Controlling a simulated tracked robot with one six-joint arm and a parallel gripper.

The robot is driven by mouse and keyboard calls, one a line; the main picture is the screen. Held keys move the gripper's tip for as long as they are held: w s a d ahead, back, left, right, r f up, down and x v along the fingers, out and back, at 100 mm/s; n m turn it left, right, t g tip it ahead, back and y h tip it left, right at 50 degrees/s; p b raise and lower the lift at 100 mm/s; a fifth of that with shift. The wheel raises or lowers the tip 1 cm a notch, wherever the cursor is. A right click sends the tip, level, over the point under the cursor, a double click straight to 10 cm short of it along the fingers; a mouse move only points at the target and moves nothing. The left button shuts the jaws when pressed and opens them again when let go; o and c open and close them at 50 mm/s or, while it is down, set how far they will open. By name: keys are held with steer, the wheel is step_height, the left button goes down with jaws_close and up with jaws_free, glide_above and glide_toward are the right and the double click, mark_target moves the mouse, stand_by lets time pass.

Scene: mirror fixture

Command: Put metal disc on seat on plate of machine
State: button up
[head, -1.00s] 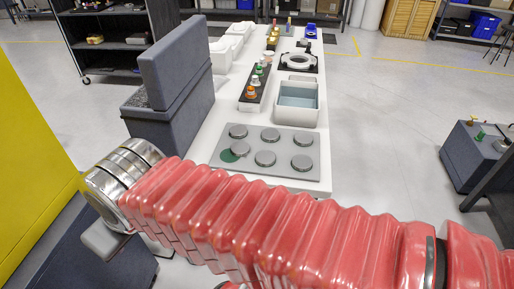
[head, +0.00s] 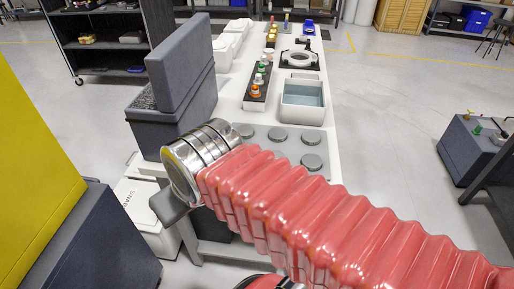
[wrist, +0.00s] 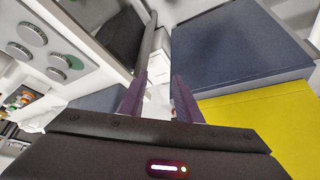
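Several round grey metal discs (head: 311,139) sit on a grey holder plate (head: 325,172) at the near end of the white table. The discs also show at the left of the wrist view (wrist: 32,32), with a green round mark beside one. My gripper (head: 172,205) is left of and nearer than the holder, apart from the discs, and my red-sleeved arm hides part of the holder. In the wrist view my gripper (wrist: 158,88) has its two fingers apart with nothing between them. I cannot tell which object is the machine with the seat.
A dark grey box with an upright panel (head: 184,82) stands left of the holder. A tray of liquid (head: 303,112) and a rack of coloured-top bottles (head: 257,88) lie beyond it. A ring-shaped fixture (head: 299,59) is farther back. A yellow block (head: 35,175) stands at left.

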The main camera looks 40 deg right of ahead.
steer(key=shift+d, duration=0.1)
steer(key=shift+o, duration=0.2)
steer(key=o, duration=0.3)
steer(key=shift+w+d+r, duration=0.15)
steer(key=shift+d, duration=0.05)
steer(key=o, duration=0.7)
steer(key=shift+m+g+h, duration=0.3)
steer(key=shift+m+g, duration=0.1)
steer(key=w+d, duration=0.1)
steer(key=d, duration=0.1)
steer(key=w+d+r, duration=0.1)
steer(key=w+d, duration=0.3)
steer(key=shift+w+d+r, duration=0.1)
steer(key=shift+w+r, duration=0.1)
steer(key=shift+r, duration=0.15)
steer(key=shift+m+g, duration=0.4)
steer(key=shift+g, duration=0.3)
steer(key=w+d, duration=0.2)
steer(key=d, duration=0.6)
steer(key=w+d+f, duration=0.1)
steer(key=w+d, duration=0.1)
steer(key=d, duration=0.6)
steer(key=w+d+f, duration=0.1)
steer(key=d, duration=0.7)
steer(key=shift+w+d+f, duration=0.1)
steer(key=shift+w+d, duration=0.1)
steer(key=shift+w, duration=0.2)
steer(key=shift+x, duration=4.35)
